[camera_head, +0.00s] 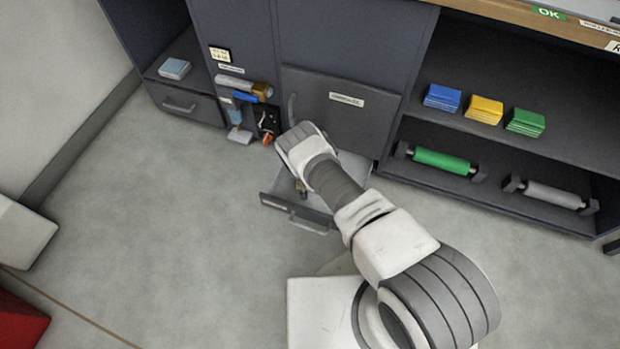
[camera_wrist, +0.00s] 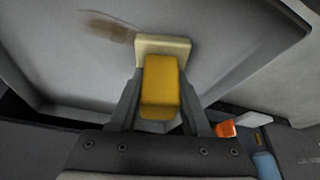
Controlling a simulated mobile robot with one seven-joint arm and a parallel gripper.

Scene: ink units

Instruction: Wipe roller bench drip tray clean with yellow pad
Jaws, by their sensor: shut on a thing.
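The drip tray (camera_head: 352,168) is a grey drawer-like tray pulled out low at the front of the bench. In the wrist view its grey floor (camera_wrist: 60,55) carries a brown smear (camera_wrist: 107,26), up and left of the pad. My gripper (camera_wrist: 160,100) is shut on the yellow pad (camera_wrist: 162,82), a yellow block with a pale cream base. The pad is over the tray floor, beside the smear; I cannot tell whether it touches the floor. In the head view my gripper (camera_head: 301,188) reaches down into the tray, and my arm hides the pad and part of the tray.
Blue (camera_head: 442,97), yellow (camera_head: 484,109) and green (camera_head: 525,122) pad stacks lie on the right shelf, above a green roller (camera_head: 441,161) and a grey roller (camera_head: 552,194).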

